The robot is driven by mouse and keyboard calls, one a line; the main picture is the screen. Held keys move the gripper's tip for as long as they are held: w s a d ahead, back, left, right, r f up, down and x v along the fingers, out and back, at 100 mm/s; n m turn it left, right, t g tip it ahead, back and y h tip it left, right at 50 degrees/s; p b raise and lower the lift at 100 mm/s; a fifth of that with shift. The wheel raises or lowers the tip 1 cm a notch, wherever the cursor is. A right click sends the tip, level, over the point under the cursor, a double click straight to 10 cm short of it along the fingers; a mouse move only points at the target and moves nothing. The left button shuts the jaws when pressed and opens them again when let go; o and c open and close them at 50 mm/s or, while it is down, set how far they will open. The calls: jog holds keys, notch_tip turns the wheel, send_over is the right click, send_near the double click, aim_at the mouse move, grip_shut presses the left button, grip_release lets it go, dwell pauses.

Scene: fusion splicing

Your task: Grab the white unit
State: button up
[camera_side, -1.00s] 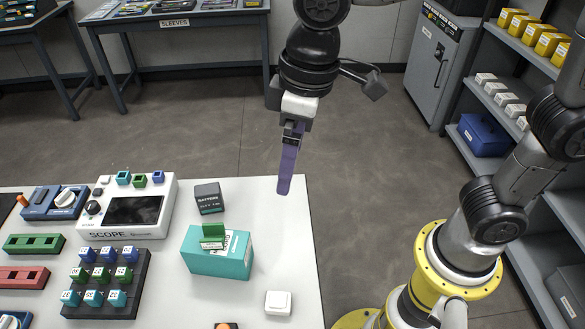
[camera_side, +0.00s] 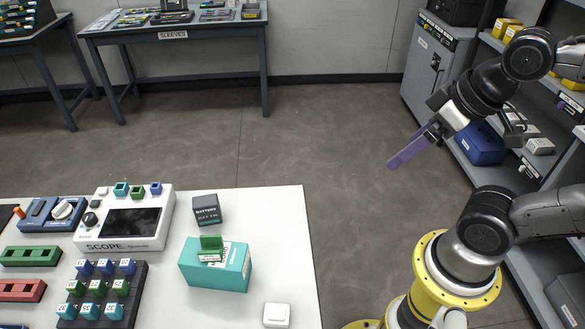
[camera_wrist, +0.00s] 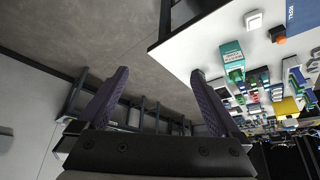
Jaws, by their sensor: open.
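A small white unit (camera_side: 277,315) lies flat near the front right of the white table (camera_side: 275,240), in front of the teal box (camera_side: 216,268). It shows in the wrist view (camera_wrist: 254,19) at the upper right. A larger white SCOPE unit (camera_side: 108,243) with a dark screen stands at the table's left. White boxes (camera_side: 540,146) also sit on the shelf at right, partly hidden by my arm. My gripper (camera_side: 392,163) is in the air over the floor, right of the table and left of the shelves. Its purple fingers (camera_wrist: 160,75) are open and empty.
A black battery box (camera_side: 206,209) stands behind the teal box, which has a green piece on top. A dark rack (camera_side: 139,290) of small cubes is at the left. A blue bin (camera_side: 482,147) is on the shelf near my wrist. Open floor lies between table and shelves.

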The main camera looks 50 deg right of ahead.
jog(key=shift+c, duration=0.2)
jog(key=w+a+m+g+y, duration=0.1)
jog(key=w+a+m+g, duration=0.1)
jog(key=w+a+m, duration=1)
jog(key=n+g+h, duration=0.1)
jog(key=g, duration=0.3)
send_over(276, 311)
jog(key=f, duration=2.2)
jog(key=shift+s+d+f, duration=0.1)
jog(key=shift+s+f, duration=0.1)
jog(key=shift+s, duration=0.15)
jog(key=shift+w+f, duration=0.15)
jog(key=shift+f, duration=1.2)
jog(key=shift+w+f, duration=0.15)
jog(key=shift+f, duration=1.2)
